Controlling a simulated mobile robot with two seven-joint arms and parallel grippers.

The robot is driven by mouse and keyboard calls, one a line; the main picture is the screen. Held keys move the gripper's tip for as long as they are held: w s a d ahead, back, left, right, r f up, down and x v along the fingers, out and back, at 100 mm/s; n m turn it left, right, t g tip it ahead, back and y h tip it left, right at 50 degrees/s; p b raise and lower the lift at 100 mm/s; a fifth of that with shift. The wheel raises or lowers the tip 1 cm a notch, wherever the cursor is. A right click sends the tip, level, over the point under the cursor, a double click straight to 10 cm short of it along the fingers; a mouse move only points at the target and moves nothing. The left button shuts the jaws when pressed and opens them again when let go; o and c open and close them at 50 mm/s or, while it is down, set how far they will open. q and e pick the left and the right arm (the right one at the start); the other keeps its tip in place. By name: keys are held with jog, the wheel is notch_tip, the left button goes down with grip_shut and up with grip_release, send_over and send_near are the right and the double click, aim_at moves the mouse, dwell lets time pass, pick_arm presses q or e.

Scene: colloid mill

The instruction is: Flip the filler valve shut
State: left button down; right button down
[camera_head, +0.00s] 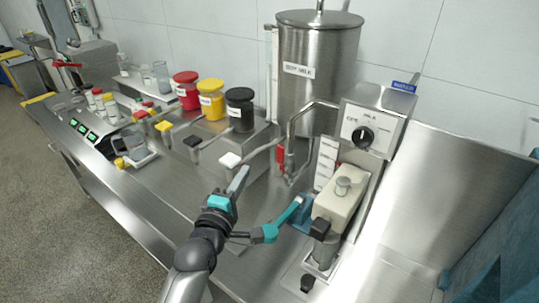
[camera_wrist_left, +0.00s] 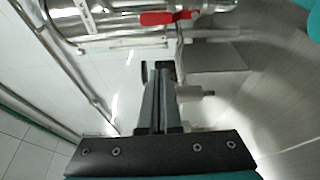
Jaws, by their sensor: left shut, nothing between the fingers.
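The filler valve's red lever (camera_wrist_left: 166,17) lies crosswise beside a metal pipe near the top of the left wrist view. In the head view, a red part (camera_head: 281,156) shows by the bent steel pipe below the soy milk tank; it appears to be the same lever. My left gripper (camera_head: 243,173) is shut and empty, its fingers pointing up toward the pipework, left of the red part. In the left wrist view the closed fingers (camera_wrist_left: 160,72) end below the lever, apart from it in the picture. My right gripper is not identifiable.
The steel tank (camera_head: 318,75) stands at the back. A control box with a black dial (camera_head: 362,137) and a cream unit (camera_head: 340,195) stand at right. Red, yellow and black jars (camera_head: 211,99) stand at left. The front-left bench surface is mostly clear.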

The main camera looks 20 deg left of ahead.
aim_at(281, 154)
pick_arm(q)
jog(key=shift+w+r, duration=0.1)
jog(key=shift+w, duration=0.05)
jog(key=w+d, duration=0.3)
jog(key=w, duration=0.5)
jog(key=shift+w+d+p, duration=0.2)
jog(key=shift+d+p, duration=0.1)
jog(key=shift+d, duration=0.1)
dwell(0.3)
